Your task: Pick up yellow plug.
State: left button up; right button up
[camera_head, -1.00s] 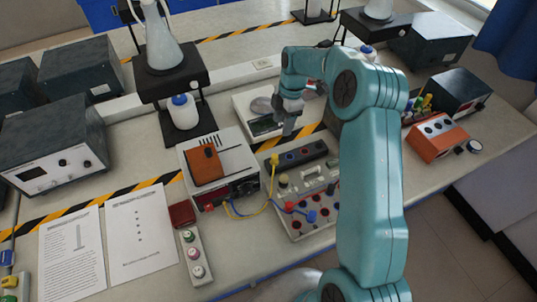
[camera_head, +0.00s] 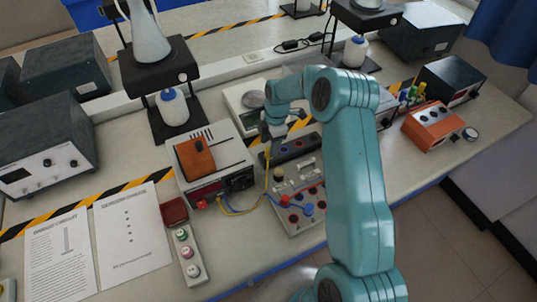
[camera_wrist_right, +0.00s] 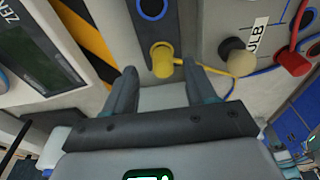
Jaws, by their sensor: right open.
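The yellow plug (camera_wrist_right: 162,58) stands in a socket on the grey panel in the right wrist view, with its yellow cable leading off to the right. In the head view the yellow cable (camera_head: 267,172) rises to the panel (camera_head: 308,218) under my right gripper (camera_head: 272,136), and the plug is mostly hidden there. In the wrist view my right gripper (camera_wrist_right: 161,84) is open, its fingers to either side and the plug just ahead between the tips. I see no contact. My left gripper is not in view.
A power supply (camera_head: 228,185) with an orange meter (camera_head: 196,157) stands left of the panel. Blue plugs and cables lie at its front. An orange box (camera_head: 432,127) stands at right.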

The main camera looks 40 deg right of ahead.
aim_at(268, 148)
jog(key=shift+s+a+f+b, duration=0.1)
jog(key=shift+a+f+b, duration=0.15)
jog(key=shift+f, duration=0.4)
jog(key=shift+s+a+f+b, duration=0.1)
jog(key=shift+a+f, duration=0.1)
jog(key=shift+f, duration=0.4)
jog(key=shift+w+d+f, duration=0.2)
jog(key=shift+c, duration=0.7)
jog(key=c, duration=0.5)
jog(key=shift+s+a+r, duration=0.2)
jog(key=shift+r, duration=0.05)
grip_shut()
jog(key=shift+w+d+f, duration=0.15)
notch_tip(268, 148, up, 20)
jog(key=b, duration=0.2)
jog(key=shift+b, duration=0.35)
